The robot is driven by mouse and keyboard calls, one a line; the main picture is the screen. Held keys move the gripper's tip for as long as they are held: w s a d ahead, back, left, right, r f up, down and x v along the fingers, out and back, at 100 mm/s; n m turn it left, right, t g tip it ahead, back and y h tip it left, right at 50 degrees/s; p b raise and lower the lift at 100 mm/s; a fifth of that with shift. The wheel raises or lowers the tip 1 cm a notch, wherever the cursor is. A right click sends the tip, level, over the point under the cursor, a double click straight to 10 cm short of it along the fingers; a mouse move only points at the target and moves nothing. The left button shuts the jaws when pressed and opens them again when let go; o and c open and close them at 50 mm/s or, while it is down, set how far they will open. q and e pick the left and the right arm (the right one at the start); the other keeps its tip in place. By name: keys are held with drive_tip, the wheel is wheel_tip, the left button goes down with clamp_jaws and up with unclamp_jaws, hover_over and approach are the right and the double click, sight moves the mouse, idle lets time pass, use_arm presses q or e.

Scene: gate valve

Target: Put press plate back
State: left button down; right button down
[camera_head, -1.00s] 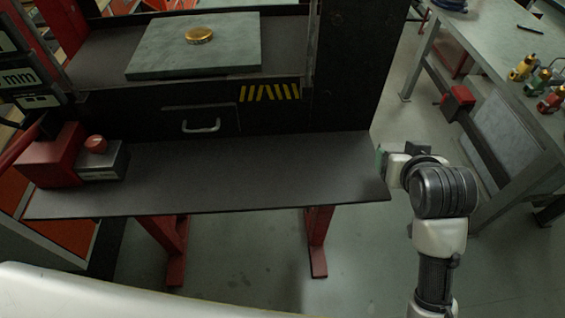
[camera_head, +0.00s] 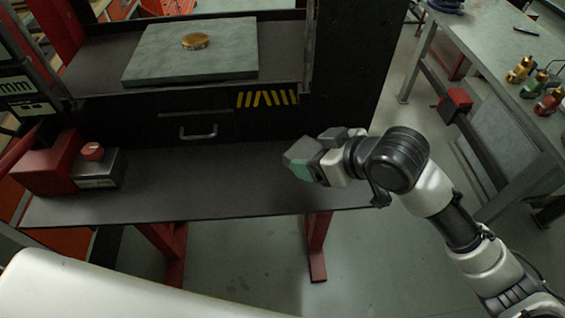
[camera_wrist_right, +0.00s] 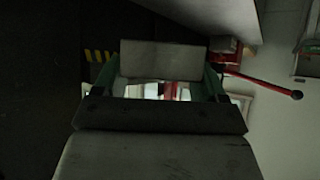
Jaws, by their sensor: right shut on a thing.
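My right gripper (camera_head: 306,165) reaches in from the right over the right part of the press's front shelf. It is shut on a small flat grey plate (camera_wrist_right: 163,60), which spans between the green fingertips in the right wrist view. The plate's grey end (camera_head: 299,151) shows at the fingertips in the head view; I cannot tell its full shape. A large grey-green slab (camera_head: 160,60) lies on the press bed behind, with a brass disc (camera_head: 195,41) on top. My left gripper is not in view.
The dark front shelf (camera_head: 200,190) is mostly clear. A drawer handle (camera_head: 198,132) is behind the shelf. A workbench (camera_head: 480,60) with small valves stands at right.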

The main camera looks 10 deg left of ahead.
drive_tip(key=a+f, duration=0.2)
drive_tip(key=a, duration=0.1)
drive_tip(key=w+a+f+p, duration=0.1)
drive_tip(key=a+f, duration=0.1)
drive_tip(key=a, duration=0.2)
drive_tip(key=w+a+f+p, duration=0.1)
drive_tip(key=a+f, duration=0.1)
drive_tip(key=a, duration=0.2)
drive_tip(key=shift+w+f, duration=0.1)
drive_tip(key=shift+w, duration=0.1)
drive_tip(key=shift+f+p, duration=0.7)
drive_tip(key=shift+f, duration=1.2)
drive_tip(key=shift+f, duration=0.3)
drive_tip(key=shift+s+d+f, duration=0.1)
